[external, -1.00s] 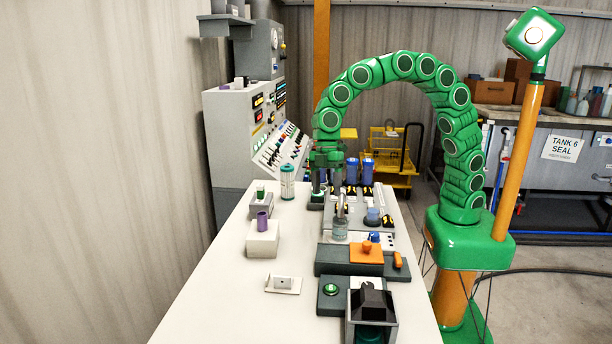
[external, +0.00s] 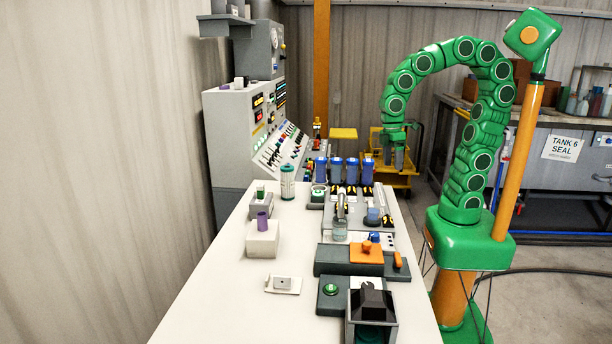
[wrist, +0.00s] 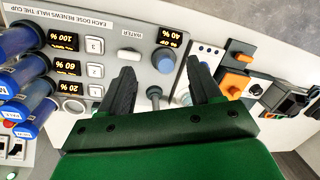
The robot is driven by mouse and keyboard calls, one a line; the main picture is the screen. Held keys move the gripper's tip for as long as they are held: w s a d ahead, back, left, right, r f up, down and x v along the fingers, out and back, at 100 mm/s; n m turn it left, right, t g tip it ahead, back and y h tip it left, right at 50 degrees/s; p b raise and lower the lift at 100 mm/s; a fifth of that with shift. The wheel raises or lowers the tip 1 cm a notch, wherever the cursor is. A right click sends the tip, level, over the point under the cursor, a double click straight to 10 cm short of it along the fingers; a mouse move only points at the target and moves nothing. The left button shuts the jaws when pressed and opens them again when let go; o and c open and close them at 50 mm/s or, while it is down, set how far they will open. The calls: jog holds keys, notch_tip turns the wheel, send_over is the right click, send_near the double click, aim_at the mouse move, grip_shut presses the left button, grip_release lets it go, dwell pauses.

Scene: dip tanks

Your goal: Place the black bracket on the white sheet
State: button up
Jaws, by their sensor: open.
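A black angular piece (external: 372,302) sits on an open grey box at the table's near end; it may be the black bracket, but I cannot tell for sure. A small flat white piece (external: 275,286) lies on the left of the table with a small pale block on it; it may be the white sheet. My gripper (external: 399,160) is open and hangs past the table's far right side, well away from both. In the wrist view its two dark fingers (wrist: 162,72) are apart with nothing held between them. A black piece (wrist: 291,101) also shows at right there.
Several blue cylinders (external: 338,170) stand in a row at the table's far end. An orange-topped block (external: 366,254), a white block (external: 262,240) with a purple cup and a tall teal-and-white cylinder (external: 288,182) stand on the table. The left front tabletop is clear.

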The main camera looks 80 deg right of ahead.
jog(key=s+d+f+m, duration=0.1)
jog(key=s+d+m, duration=0.1)
jog(key=s, duration=0.4)
jog(key=s+d+f+m+h, duration=0.1)
jog(key=s+d+m, duration=0.2)
jog(key=s+d, duration=0.2)
jog(key=s, duration=0.2)
jog(key=shift+s+f+g, duration=0.3)
jog(key=shift+f+g, duration=0.1)
